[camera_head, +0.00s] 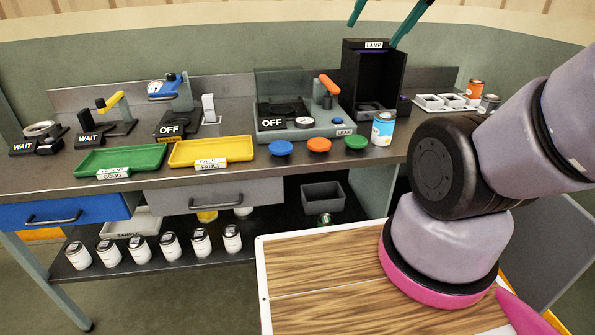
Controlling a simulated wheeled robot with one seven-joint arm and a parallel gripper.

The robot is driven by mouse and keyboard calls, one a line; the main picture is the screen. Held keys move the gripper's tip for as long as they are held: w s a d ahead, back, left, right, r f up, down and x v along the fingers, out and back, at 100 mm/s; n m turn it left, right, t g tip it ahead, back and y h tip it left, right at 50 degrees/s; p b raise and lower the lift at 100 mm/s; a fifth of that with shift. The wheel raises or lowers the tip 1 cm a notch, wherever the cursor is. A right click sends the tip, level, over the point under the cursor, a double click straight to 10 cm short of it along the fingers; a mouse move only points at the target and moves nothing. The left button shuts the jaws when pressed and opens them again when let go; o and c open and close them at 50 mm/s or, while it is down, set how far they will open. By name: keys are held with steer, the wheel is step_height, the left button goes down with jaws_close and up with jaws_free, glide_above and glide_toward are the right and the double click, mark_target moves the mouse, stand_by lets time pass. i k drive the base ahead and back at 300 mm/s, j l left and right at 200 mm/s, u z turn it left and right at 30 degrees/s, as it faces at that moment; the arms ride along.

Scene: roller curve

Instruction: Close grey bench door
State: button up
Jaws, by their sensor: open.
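A grey door panel (553,238) stands out from the right part of the bench, swung open toward me. My arm covers its left part and the edge nearest the bench, so its hinge and any handle are hidden. My gripper (372,36) shows only as two teal fingers at the top edge, spread apart and empty. The fingers hang above and in front of the lamp box in the picture, well up and left of the door. They do not touch the door.
The bench top (240,183) holds green (120,160) and yellow (212,151) trays, testers, coloured buttons, a blue-labelled can (383,128) and a black lamp box (372,85). White cans stand on the lower shelf. My wood-topped base and arm fill the lower right.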

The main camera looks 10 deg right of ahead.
mark_target(552, 244)
steer(key=l+z, duration=0.15)
steer(key=z, duration=1.4)
steer(key=i+l+z, duration=0.15)
steer(key=i+z, duration=0.15)
